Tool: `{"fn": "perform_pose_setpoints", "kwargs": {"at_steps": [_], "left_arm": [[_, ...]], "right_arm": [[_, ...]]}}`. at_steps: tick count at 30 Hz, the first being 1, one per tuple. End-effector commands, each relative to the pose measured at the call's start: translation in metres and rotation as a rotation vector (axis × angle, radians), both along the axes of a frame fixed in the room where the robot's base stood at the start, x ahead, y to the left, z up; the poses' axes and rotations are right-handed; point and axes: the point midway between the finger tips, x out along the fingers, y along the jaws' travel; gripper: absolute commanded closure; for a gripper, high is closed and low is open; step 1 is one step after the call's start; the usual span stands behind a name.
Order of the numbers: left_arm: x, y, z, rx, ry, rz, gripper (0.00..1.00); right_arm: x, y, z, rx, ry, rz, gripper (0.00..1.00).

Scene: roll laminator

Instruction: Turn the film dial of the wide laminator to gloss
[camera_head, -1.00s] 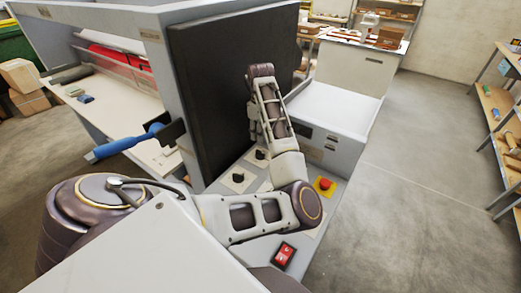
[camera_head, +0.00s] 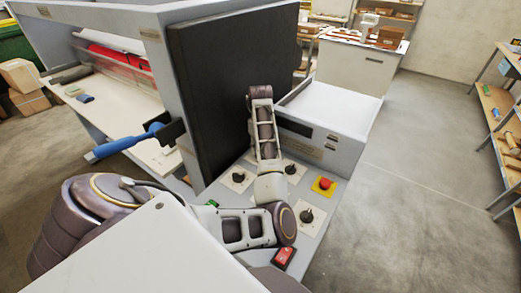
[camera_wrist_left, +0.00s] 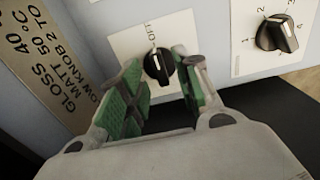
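In the left wrist view, a black dial (camera_wrist_left: 158,67) sits on a white plate on a pale grey panel. Lettering that seems to read OFF stands above it, and the dial's white mark points up towards it. My left gripper (camera_wrist_left: 162,80) is open, with green-padded fingers on either side of the dial; I cannot tell whether they touch it. A second black dial (camera_wrist_left: 277,34) with numbers is at the upper right. A placard (camera_wrist_left: 45,55) at the left names GLOSS and MATT. In the head view my left forearm shows, but its gripper is hidden. My right gripper is not in view.
In the head view, the control panel carries black dials (camera_head: 238,177) (camera_head: 290,169) (camera_head: 306,216), a red knob on yellow (camera_head: 323,184) and a red switch (camera_head: 284,256). A tall dark panel (camera_head: 225,90) stands behind my arm. Open floor (camera_head: 420,170) lies to the right.

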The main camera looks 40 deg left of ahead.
Motion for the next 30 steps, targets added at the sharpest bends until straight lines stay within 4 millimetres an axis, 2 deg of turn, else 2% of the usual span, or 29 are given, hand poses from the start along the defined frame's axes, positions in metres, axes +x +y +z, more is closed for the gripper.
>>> {"fn": "perform_pose_setpoints", "kwargs": {"at_steps": [6,16,24,30], "left_arm": [[0.0,0.0,-0.013,0.0,0.0,0.001,0.67],[0.0,0.0,-0.015,0.0,0.0,0.001,0.67],[0.0,0.0,-0.015,0.0,0.0,0.001,1.0],[0.0,0.0,-0.015,0.0,0.0,-0.001,1.0]], "right_arm": [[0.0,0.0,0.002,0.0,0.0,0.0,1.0],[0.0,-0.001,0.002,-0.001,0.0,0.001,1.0],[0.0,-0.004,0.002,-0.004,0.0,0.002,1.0],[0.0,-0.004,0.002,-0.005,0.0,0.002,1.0]]}}
